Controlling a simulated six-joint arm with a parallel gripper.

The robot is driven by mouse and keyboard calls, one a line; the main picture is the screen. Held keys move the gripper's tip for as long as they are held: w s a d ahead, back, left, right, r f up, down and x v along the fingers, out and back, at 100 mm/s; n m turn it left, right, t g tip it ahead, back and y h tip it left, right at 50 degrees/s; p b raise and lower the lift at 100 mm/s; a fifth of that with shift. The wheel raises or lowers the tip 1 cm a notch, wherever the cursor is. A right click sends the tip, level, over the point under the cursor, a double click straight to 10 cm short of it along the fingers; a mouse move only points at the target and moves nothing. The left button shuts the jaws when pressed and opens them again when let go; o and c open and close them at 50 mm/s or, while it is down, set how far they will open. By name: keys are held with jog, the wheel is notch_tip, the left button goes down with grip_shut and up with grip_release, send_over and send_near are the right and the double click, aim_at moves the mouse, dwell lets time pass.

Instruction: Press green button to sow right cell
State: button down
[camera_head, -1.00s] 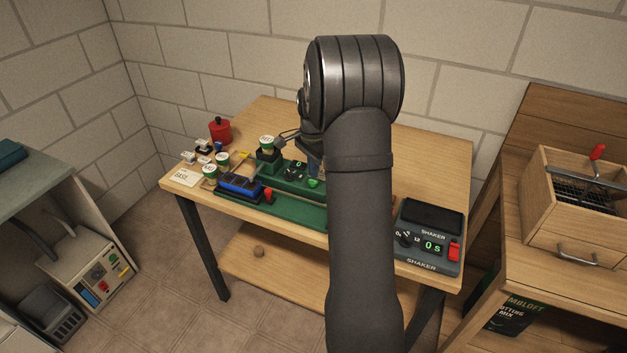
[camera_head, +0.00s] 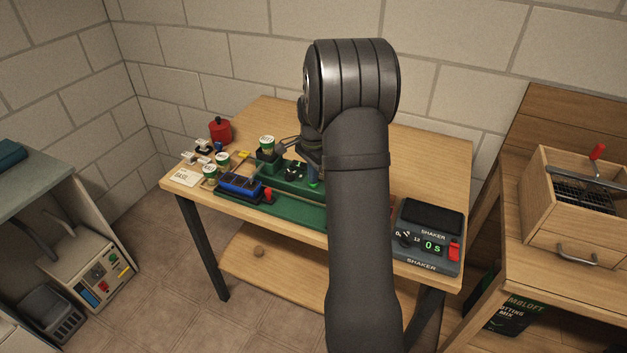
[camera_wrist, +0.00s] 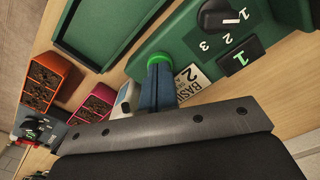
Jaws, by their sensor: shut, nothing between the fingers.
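The green sowing machine (camera_head: 290,183) stands on the wooden table; its dial (camera_wrist: 220,17) and a small display reading 1 (camera_wrist: 236,60) show in the wrist view. The round green button (camera_wrist: 160,57) lies right at the tips of my gripper (camera_wrist: 159,66). My fingers are shut with nothing between them and cover part of the button. They look to be touching it, but I cannot tell how far it is pressed. In the head view my gripper (camera_head: 313,170) is mostly hidden behind my arm.
A shaker (camera_head: 428,238) reading 0 s stands at the table's right. Seed cups (camera_head: 210,172) and a red pot (camera_head: 220,130) stand at the left. The table behind the machine is partly clear.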

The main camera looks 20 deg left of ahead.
notch_tip(320, 180, up, 8)
jog(key=shift+f, duration=0.25)
dwell(0.5)
notch_tip(320, 180, up, 8)
dwell(0.9)
jog(key=c, duration=2.2)
grip_release()
